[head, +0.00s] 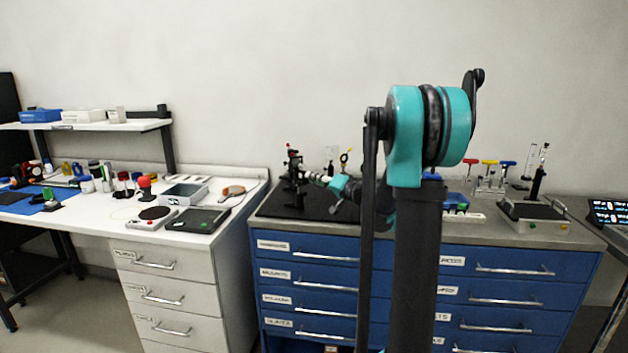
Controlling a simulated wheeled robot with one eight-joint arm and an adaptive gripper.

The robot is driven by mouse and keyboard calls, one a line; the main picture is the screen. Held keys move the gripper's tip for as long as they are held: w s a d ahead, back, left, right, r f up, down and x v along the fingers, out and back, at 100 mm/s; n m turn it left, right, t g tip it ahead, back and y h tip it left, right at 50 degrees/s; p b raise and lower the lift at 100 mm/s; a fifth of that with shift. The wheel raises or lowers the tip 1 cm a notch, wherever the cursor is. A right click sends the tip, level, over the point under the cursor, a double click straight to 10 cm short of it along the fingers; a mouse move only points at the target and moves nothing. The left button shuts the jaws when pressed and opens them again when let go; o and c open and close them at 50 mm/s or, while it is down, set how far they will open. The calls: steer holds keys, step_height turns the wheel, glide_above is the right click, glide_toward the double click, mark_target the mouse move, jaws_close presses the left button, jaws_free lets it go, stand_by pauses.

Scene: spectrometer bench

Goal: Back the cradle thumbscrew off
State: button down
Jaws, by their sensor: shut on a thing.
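The spectrometer (292,172), a dark upright instrument with small red parts, stands on a black board on the blue cabinet, left of my arm. My gripper (307,173) reaches in from the right, level with its middle, and its fingers meet the instrument's right side. It is shut on a small part there, which I take for the cradle thumbscrew. The thumbscrew itself is too small and too covered by the fingers to make out, and its turn cannot be seen. My own arm hides part of the bench behind it.
The black board (271,210) has bare room at its front left. Glassware and a small stand (345,157) stand behind my gripper. At right are several coloured-handled tools (489,163) and a scale-like device (536,216). A white bench (95,221) with a shelf stands left.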

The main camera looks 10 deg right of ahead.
steer(key=shift+s+f+n, duration=0.1)
steer(key=shift+n, duration=1)
steer(key=c, duration=1.5)
jaws_free()
steer(key=v, duration=1.2)
steer(key=shift+d, duration=0.1)
